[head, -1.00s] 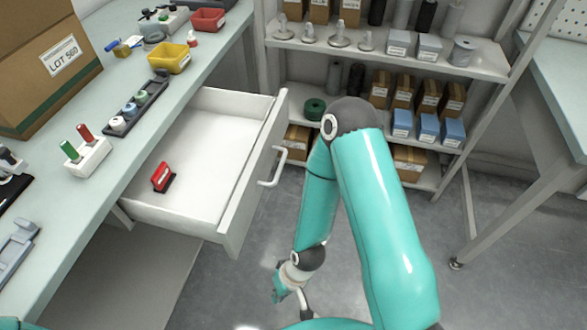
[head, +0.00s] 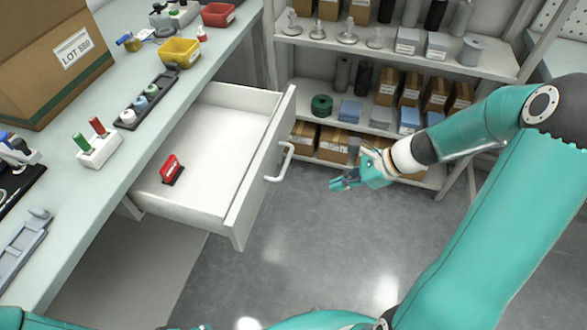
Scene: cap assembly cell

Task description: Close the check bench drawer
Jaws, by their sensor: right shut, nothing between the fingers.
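The check bench drawer (head: 237,212) stands pulled out from the bench, its white front facing right. Its white handle (head: 284,162) is on the outer face. A red stamp-like item (head: 172,169) lies inside the drawer near its front left. My right gripper (head: 338,184) is shut and empty, in the air to the right of the handle and apart from it. Its fingers point left toward the drawer front. My left gripper cannot be made out; only bits of teal arm show along the bottom edge.
The bench top (head: 110,170) holds a cardboard box (head: 60,75), a yellow bin (head: 180,52), a red bin (head: 218,14) and a strip of small bottles. A stocked shelf rack (head: 400,55) stands behind my right gripper. The grey floor (head: 310,250) before the drawer is clear.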

